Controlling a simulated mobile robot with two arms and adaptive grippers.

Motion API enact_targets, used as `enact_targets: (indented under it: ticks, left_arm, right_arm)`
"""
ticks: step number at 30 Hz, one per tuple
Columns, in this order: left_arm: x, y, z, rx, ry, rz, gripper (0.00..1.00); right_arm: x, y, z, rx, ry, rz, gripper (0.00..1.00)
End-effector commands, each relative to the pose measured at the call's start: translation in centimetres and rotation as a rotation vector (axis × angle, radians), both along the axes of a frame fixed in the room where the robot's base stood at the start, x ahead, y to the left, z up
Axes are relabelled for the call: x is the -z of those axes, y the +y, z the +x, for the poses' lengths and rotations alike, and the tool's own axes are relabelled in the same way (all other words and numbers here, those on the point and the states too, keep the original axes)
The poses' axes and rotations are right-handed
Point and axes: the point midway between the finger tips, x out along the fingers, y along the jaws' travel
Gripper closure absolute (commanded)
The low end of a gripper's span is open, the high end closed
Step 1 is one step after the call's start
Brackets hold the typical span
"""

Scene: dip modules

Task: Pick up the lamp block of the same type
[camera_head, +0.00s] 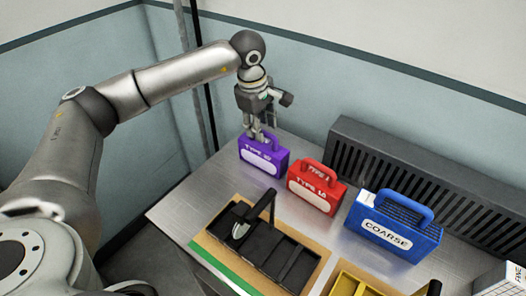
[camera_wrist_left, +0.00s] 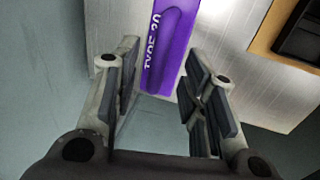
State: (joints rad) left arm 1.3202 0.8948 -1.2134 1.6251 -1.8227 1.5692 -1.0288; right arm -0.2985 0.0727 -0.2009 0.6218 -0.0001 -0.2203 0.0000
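A purple block (camera_head: 264,155) with a handle stands upright at the table's far left. Its label starts with "TYPE" and looks like "TYPE 30" in the left wrist view (camera_wrist_left: 170,50). A red block (camera_head: 316,187) marked "TYPE" stands to its right. A larger blue block (camera_head: 394,228) marked "COARSE" stands further right. My left gripper (camera_head: 259,137) is at the top of the purple block, pointing down. In the left wrist view its fingers (camera_wrist_left: 160,80) are apart, with the purple block ahead between them and no grip visible. My right gripper is not in view.
A black tray with compartments on a brown base (camera_head: 212,247) lies in front of the blocks. A yellow tray (camera_head: 350,284) is at the front, partly cut off. A dark ribbed unit (camera_head: 400,168) runs along the back. A white box (camera_head: 500,280) is at bottom right.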

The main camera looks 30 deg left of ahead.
Motion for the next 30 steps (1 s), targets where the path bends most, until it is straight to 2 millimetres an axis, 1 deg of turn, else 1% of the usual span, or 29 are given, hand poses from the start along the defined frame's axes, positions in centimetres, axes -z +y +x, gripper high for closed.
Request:
enact_targets:
  ticks: [1,3,6,9,15,24,30]
  left_arm:
    - [0.5,-0.1,0.2,-0.001,0.006,0.000,0.61]
    - [1.6,-0.2,0.4,-0.001,0.005,0.000,0.61]
    - [2.8,-0.2,0.7,-0.001,0.004,0.000,0.61]
    - [3.3,-0.2,0.8,-0.001,0.001,-0.001,0.61]
    - [3.4,-0.2,0.8,-0.001,0.000,-0.001,0.61]
    - [3.3,-0.2,0.8,-0.001,0.000,0.000,1.00]
    - [3.3,-0.2,0.8,-0.001,0.001,0.000,1.00]
  right_arm:
    - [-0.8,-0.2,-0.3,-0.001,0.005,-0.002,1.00]
    - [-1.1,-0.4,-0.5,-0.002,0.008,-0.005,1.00]
    - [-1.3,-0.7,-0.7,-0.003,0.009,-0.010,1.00]
    - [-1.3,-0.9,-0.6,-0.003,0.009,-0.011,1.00]
    - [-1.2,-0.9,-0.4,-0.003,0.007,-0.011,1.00]
    - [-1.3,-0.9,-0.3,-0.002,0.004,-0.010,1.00]
    - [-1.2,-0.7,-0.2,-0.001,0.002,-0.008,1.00]
